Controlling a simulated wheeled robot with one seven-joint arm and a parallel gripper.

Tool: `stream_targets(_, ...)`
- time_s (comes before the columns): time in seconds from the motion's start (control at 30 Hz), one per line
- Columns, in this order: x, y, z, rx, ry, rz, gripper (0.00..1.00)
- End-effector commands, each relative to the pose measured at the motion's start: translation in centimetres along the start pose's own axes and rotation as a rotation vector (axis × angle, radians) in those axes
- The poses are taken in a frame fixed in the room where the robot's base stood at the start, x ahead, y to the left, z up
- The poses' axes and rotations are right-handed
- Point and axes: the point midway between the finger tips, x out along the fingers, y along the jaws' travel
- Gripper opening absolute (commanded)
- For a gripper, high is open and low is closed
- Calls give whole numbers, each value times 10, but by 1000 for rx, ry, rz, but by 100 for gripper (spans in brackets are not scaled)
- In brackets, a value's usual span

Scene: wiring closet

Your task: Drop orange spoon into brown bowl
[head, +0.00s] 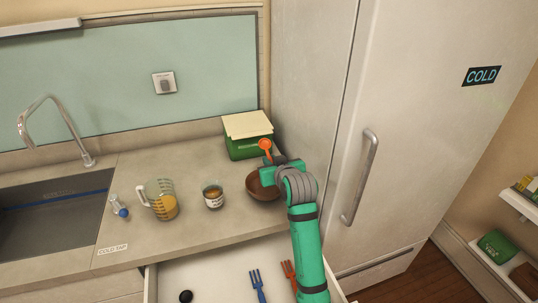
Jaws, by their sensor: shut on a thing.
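The orange spoon (265,146) shows its round bowl end above my gripper (271,160). My gripper is shut on the spoon, and the fingers hide the rest of it. The brown bowl (256,193) stands on the counter, below my gripper in the picture. My gripper and forearm cover its right side. From this one view I cannot tell how high the spoon is above the bowl, or whether it is directly over it.
A jar (213,196) and a measuring jug (160,200) with orange liquid stand left of the bowl. A green box (247,146) is behind it. The fridge (400,120) is close on the right. An open drawer (205,275) below holds a blue fork (257,284) and an orange fork (289,274).

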Motion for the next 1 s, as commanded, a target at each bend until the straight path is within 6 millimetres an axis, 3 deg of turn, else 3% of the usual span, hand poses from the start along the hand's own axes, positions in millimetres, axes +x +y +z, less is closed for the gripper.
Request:
stream_targets(0.3,11,-3,26,1,-2,-2,0)
stream_targets(0.7,14,-5,29,-1,0,-4,0)
stream_targets(0.73,14,-5,29,-1,0,-4,22)
stream_targets(0.8,13,-4,29,-1,0,-3,37)
stream_targets(1.0,13,-4,30,-1,0,-2,37)
